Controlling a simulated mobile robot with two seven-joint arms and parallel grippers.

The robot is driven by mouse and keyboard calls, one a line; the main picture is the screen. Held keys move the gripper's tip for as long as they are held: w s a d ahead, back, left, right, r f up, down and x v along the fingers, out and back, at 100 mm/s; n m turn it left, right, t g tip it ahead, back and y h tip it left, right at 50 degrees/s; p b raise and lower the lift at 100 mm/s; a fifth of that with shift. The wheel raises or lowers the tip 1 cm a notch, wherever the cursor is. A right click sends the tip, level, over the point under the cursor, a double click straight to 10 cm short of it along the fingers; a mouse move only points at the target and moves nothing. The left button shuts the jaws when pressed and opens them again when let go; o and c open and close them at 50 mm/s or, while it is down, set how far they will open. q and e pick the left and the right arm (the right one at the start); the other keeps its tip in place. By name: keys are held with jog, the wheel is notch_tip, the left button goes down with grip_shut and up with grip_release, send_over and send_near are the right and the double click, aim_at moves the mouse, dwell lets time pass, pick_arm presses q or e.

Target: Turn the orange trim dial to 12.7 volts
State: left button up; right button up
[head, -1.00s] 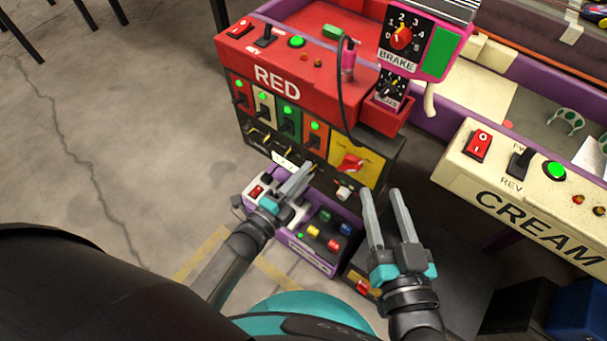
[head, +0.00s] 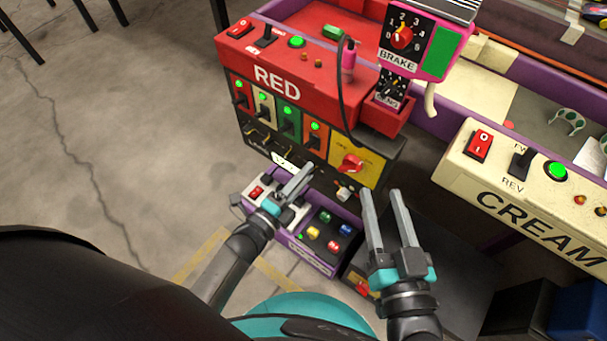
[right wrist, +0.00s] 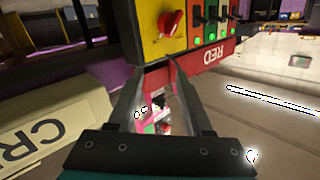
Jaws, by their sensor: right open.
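I cannot single out an orange trim dial for certain. A red knob (head: 352,163) sits on a yellow panel of the RED station and shows in the right wrist view (right wrist: 172,23). An orange-red numbered dial (head: 402,37) is on the pink-framed BRAKE panel. A small white meter marked V (head: 284,161) is just beyond my left gripper (head: 304,174), which may hide part of that panel. Its fingers lie close together; whether they meet is unclear. My right gripper (head: 381,191) is open and empty, in front of and right of the red knob, apart from it.
The RED station (head: 285,60) has several switches with green lights. A purple-edged button box (head: 318,262) stands low between my grippers. The CREAM station (head: 455,165) is at the right. A cable (head: 341,85) hangs down the RED front.

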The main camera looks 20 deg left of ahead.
pick_arm(q)
jog(key=o, duration=0.3)
pick_arm(e)
jog(key=shift+r, duration=0.15)
pick_arm(q)
jog(key=shift+o, duration=0.2)
jog(key=shift+s+a, duration=0.1)
jog(key=p+v, duration=0.3)
jog(key=v, duration=1.2)
jog(key=shift+p, duration=0.35)
pick_arm(e)
jog(key=d+f+g+h, duration=0.3)
jog(key=d+g, duration=0.2)
jog(key=g, duration=0.1)
jog(key=shift+f+n, duration=0.25)
jog(key=shift+n, duration=0.15)
jog(key=shift+d, duration=0.1)
